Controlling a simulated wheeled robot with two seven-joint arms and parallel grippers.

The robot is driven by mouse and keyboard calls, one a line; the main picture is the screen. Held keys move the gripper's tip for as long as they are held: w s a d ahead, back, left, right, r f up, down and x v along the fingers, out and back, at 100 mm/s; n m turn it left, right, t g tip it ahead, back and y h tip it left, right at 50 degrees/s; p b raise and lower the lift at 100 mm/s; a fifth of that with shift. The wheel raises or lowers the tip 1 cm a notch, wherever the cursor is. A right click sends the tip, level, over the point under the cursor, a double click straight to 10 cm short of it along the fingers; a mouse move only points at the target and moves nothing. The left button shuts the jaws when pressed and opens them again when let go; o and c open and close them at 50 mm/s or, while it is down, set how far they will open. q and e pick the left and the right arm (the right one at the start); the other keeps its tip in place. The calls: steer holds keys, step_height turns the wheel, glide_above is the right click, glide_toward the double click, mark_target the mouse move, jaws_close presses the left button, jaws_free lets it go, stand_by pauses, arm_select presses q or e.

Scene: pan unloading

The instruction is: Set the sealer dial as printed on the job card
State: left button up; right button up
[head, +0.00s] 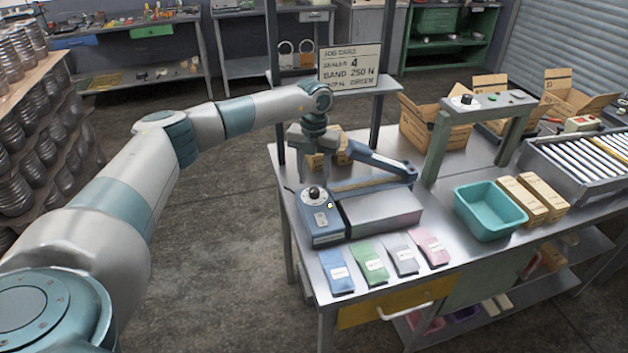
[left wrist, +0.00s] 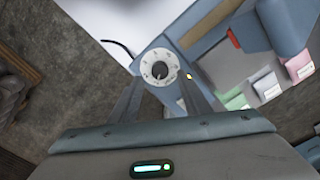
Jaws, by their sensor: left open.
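The blue sealer (head: 322,228) stands on the steel bench with its long arm raised. Its dial, a white disc with a black knob (head: 315,193), is on its top left and also shows in the left wrist view (left wrist: 158,70). The dial's marks are too small to read.
Blue, green, grey and pink packets (head: 369,265) lie along the bench front. A teal bin (head: 490,210) and tan boxes stand to the right, near a roller conveyor (head: 580,160). A green-legged stand (head: 438,148) rises behind. A small yellow light (left wrist: 189,76) shows beside the dial.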

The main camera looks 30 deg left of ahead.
mark_target(314, 190)
arm_select(q)
steer(key=shift+f+p, duration=0.45)
steer(key=shift+f, duration=1.35)
steer(key=c, duration=1)
steer(key=shift+c, duration=0.2)
